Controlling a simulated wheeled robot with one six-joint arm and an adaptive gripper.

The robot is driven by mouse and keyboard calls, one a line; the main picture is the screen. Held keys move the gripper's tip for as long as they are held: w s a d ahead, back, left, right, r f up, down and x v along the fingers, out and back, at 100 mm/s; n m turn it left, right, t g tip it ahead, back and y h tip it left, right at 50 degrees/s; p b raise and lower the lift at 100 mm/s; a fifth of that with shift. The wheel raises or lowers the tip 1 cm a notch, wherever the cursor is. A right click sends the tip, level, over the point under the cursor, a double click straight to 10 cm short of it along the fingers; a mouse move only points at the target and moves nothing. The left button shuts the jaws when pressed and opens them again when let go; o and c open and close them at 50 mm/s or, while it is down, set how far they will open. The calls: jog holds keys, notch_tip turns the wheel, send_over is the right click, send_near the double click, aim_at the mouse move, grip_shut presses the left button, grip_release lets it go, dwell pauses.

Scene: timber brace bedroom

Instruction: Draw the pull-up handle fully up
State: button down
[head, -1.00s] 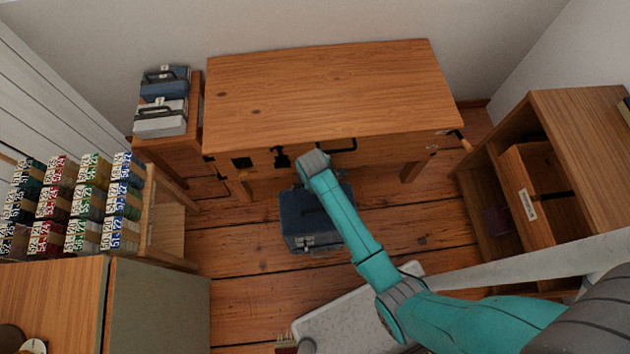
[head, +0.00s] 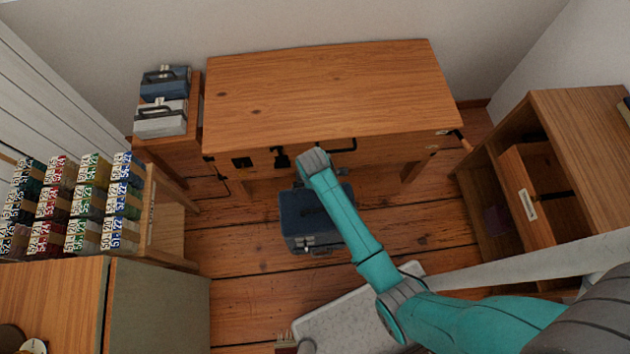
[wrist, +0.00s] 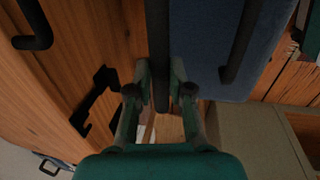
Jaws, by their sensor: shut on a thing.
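A dark upright bar (wrist: 158,50) runs between the fingers of my gripper (wrist: 160,92) in the wrist view. It looks like the pull-up handle, and my gripper is shut on it. A blue case (head: 303,222) stands on the floor in front of the wooden table; its blue side (wrist: 205,50) fills the right of the wrist view, with another dark bar across it. In the head view my wrist link hides the fingers and the held bar. I cannot tell how far the handle is drawn out.
The wooden table (head: 330,90) has a black bracket (head: 282,157) and a black handle (head: 343,147) on its front, close to my wrist. An open wooden cabinet (head: 580,150) stands at the right. A pale mat (head: 340,325) lies on the floor. Floor left of the case is clear.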

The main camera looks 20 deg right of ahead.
jog(key=shift+r, duration=3.2)
notch_tip(320, 180, up, 9)
dwell(2.3)
jog(key=c, duration=1.1)
grip_release()
jog(key=shift+o, duration=0.2)
notch_tip(320, 180, up, 7)
jog(key=s, duration=0.1)
jog(key=shift+s+a+r, duration=0.15)
jog(key=shift+s+a, duration=0.05)
jog(key=shift+a, duration=0.05)
